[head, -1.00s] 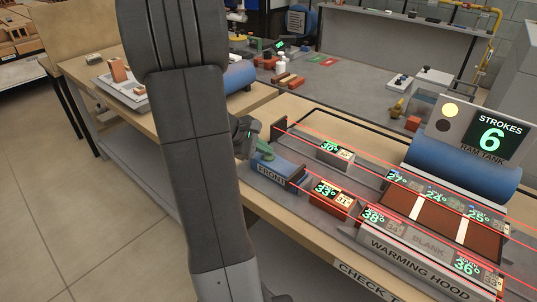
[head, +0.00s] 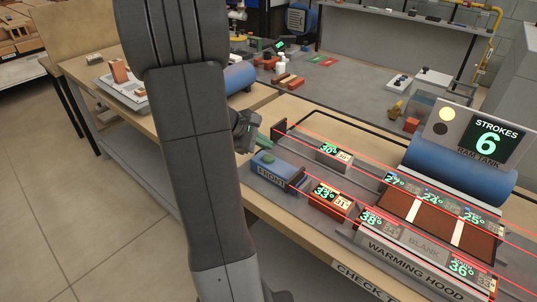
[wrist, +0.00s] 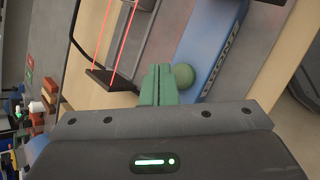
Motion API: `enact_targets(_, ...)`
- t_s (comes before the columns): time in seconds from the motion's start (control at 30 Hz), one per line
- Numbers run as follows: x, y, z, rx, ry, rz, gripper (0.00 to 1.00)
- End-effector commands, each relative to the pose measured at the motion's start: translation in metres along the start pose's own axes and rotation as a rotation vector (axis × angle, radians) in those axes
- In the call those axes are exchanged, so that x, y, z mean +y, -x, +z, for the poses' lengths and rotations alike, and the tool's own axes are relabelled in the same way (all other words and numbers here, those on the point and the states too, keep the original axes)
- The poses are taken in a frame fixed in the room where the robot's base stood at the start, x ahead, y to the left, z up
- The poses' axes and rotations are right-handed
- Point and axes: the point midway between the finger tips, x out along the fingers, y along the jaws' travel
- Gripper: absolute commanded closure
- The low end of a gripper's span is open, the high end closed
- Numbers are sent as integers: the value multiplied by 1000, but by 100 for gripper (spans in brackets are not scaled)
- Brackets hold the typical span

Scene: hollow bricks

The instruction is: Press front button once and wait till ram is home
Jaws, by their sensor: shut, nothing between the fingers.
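The front button (head: 268,158) is a green dome on a blue box marked FRONT (head: 265,179). In the wrist view the button (wrist: 184,75) shows just right of my fingertips. My gripper (head: 264,139) is shut and empty, its green fingers above and behind the button in the head view. In the wrist view the shut fingers (wrist: 158,84) lie side by side, apparently clear of the button. A dark pusher plate (head: 297,179) stands close to the blue box's right end. The STROKES display (head: 492,138) reads 6.
A brick marked 33° (head: 331,197) lies in the front lane and one marked 30° (head: 334,157) in the back lane. Red lines run along both lanes. The warming hood (head: 421,262) and blue ram tank (head: 458,176) stand right.

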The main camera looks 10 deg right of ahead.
Motion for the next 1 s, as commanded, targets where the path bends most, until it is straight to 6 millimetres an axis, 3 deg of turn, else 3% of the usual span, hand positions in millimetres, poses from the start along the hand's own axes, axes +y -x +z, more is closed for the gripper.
enact_targets(0.3,18,25,18,1,-1,0,100)
enact_targets(1.0,19,30,24,11,-25,-1,100)
